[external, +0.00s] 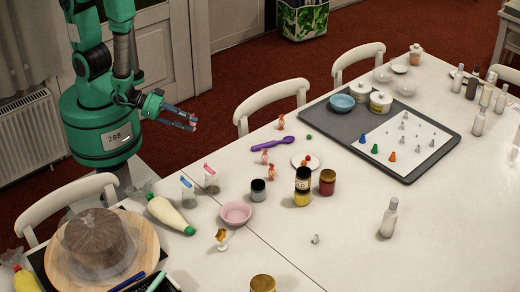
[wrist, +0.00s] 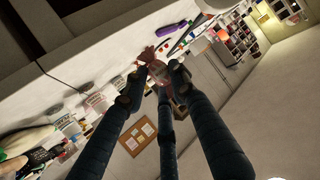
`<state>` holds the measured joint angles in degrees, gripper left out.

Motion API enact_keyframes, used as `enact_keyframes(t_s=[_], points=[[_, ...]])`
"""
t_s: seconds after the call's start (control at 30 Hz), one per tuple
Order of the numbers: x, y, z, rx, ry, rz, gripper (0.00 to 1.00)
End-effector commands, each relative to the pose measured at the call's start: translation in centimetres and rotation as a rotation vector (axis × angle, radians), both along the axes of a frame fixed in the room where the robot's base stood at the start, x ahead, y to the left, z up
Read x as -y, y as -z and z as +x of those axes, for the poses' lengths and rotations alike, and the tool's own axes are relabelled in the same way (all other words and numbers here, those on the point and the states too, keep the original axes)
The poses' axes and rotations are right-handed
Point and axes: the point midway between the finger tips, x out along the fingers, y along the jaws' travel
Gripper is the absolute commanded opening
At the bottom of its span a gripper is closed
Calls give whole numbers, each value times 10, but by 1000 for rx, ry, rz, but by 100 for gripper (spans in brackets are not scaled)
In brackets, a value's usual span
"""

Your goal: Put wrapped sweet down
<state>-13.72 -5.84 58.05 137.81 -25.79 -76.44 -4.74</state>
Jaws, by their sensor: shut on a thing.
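My gripper (external: 190,121) is at the upper left in the external view, raised in the air beyond the table's far edge and away from the tabletop. Its fingers (wrist: 157,82) are closed together in the wrist view on a small pinkish wrapped sweet (wrist: 159,71), mostly hidden between the fingertips. A bit of red shows at the fingertips in the external view. Other red and white wrapped sweets lie on the white table: one (external: 281,122) near the far edge, and two (external: 264,157) close together left of a small white plate.
A purple scoop (external: 272,143), a small plate (external: 306,161), jars (external: 302,187), a pink bowl (external: 235,214) and clear cups (external: 211,180) stand on the table (external: 345,240). A cake on a turntable (external: 142,262) is at the lower left. White chairs (external: 272,100) line the far edge. The front right is mostly clear.

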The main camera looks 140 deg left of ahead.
Motion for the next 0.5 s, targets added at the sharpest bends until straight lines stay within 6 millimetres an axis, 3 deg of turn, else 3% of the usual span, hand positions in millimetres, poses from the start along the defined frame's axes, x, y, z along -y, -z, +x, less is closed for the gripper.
enact_keyframes(t_s=[0.1, 0.5], points=[[0, -21, 0, 6, -1, 0, 15], [0, -56, 0, 4, -1, 0, 15]])
